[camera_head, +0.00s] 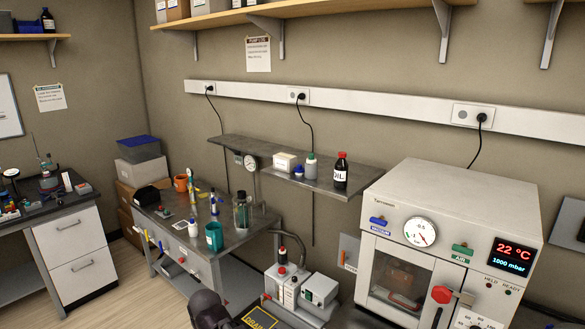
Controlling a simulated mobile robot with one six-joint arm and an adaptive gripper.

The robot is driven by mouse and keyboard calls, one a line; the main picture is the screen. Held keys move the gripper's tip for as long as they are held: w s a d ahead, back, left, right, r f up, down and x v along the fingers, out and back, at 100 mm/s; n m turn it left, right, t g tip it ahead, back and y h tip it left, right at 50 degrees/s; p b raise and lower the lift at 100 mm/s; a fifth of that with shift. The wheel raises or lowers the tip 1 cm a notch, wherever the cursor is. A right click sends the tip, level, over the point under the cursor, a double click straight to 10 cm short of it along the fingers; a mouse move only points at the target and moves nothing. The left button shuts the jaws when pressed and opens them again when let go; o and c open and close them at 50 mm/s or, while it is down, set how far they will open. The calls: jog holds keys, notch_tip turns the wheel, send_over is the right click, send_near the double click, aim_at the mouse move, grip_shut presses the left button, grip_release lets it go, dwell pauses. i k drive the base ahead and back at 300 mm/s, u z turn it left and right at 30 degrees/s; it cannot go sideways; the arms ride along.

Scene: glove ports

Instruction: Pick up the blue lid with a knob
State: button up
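A dark rounded shape at the bottom edge may be part of my arm. No gripper fingers show.
The grey bench (245,237) also holds a teal cup (214,236), an orange mug (181,183) and a glass cylinder (242,211). A wall shelf (325,182) overhangs nearby. A vacuum oven (455,210) stands at the right, beside a pump (287,285). Open floor shows at the left.

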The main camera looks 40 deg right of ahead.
aim_at(299, 171)
jog(key=z, duration=0.25)
jog(key=i, duration=0.75)
jog(key=z, duration=0.7)
jog(key=i, duration=0.55)
jog(key=z, duration=0.3)
